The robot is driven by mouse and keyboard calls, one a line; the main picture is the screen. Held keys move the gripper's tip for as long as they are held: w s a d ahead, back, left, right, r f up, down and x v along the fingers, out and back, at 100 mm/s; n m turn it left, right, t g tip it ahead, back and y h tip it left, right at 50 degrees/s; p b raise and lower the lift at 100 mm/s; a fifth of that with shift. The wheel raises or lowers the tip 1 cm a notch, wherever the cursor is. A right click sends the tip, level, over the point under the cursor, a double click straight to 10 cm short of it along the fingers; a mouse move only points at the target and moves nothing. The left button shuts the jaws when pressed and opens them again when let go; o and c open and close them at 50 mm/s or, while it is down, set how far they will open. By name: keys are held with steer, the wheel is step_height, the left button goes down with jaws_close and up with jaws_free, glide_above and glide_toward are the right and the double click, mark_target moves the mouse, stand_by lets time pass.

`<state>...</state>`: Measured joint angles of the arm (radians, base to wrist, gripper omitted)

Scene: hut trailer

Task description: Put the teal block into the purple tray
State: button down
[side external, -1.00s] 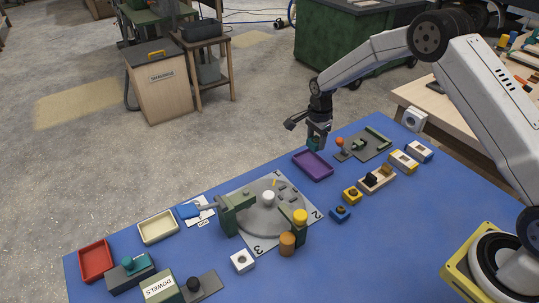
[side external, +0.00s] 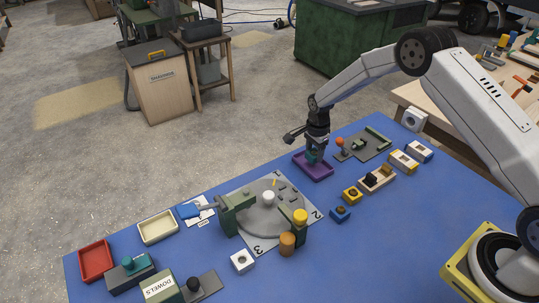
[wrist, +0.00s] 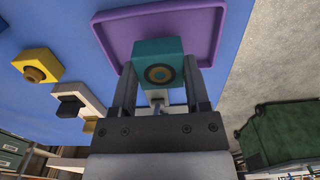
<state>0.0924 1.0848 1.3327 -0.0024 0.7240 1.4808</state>
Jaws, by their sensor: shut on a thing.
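The purple tray (side external: 324,173) lies on the blue table near its far edge. My gripper (side external: 314,158) points down, low over the tray. The purple tray (wrist: 120,32) shows behind the block there. In the side view the teal block (side external: 311,155) is small and partly hidden by the fingers. I cannot tell whether it touches the tray floor.
A grey plate (side external: 372,148) with green parts and an orange-topped knob (side external: 340,142) stand just right of the tray. Yellow and blue blocks sit nearer the front. A grey turntable (side external: 262,225) with green posts is to the left. Cream (side external: 158,242) and red trays (side external: 82,264) lie farther left.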

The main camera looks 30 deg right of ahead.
mark_target(314, 153)
steer(key=shift+f, duration=1.3)
jaws_free()
steer(key=shift+r, duration=3.85)
